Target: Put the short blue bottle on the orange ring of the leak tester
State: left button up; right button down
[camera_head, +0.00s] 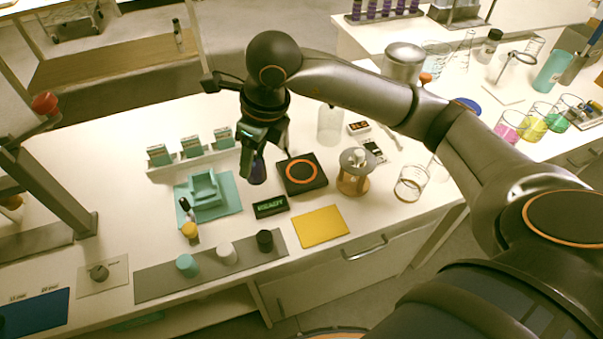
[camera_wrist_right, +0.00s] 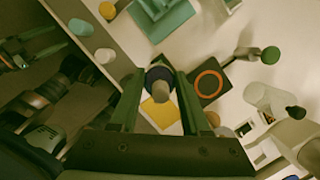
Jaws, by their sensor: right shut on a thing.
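My right gripper (camera_head: 257,150) is shut on a short dark blue bottle (camera_head: 257,173), held above the bench just left of the leak tester. In the right wrist view the bottle (camera_wrist_right: 158,76) sits between the two fingers (camera_wrist_right: 160,95), with a greyish end toward the camera. The leak tester (camera_head: 313,187) is a black square block with an orange ring (camera_head: 301,161) on top. The ring (camera_wrist_right: 208,72) is bare and also shows right of the bottle in the wrist view. A small display (camera_head: 270,206) reading READY stands in front.
A teal stand (camera_head: 205,190) on a mat lies left of the bottle, with small bottles (camera_head: 189,229) beside it. A yellow mat (camera_head: 320,226) and a grey strip with several caps (camera_head: 227,253) lie in front. A wooden-based holder (camera_head: 354,180) stands close right of the tester.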

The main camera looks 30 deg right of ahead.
jog(key=m, duration=0.1)
jog(key=r+m, duration=0.1)
jog(key=m, duration=0.1)
jog(key=m+h+b, duration=0.1)
jog(key=shift+w+a+r+t, duration=0.15)
jog(key=shift+w+r+t, duration=0.15)
jog(key=shift+w, duration=0.1)
jog(key=shift+m, duration=0.3)
jog(key=w+d+f, duration=0.2)
jog(key=d+f, duration=0.2)
jog(key=d, duration=0.4)
send_over(302, 171)
jog(key=f, duration=0.5)
jog(key=shift+a+f, duration=0.25)
jog(key=shift+d+f, duration=0.2)
jog(key=shift+f, duration=1.55)
jog(key=shift+c, duration=1.9)
grip_release()
jog(key=shift+f, duration=0.1)
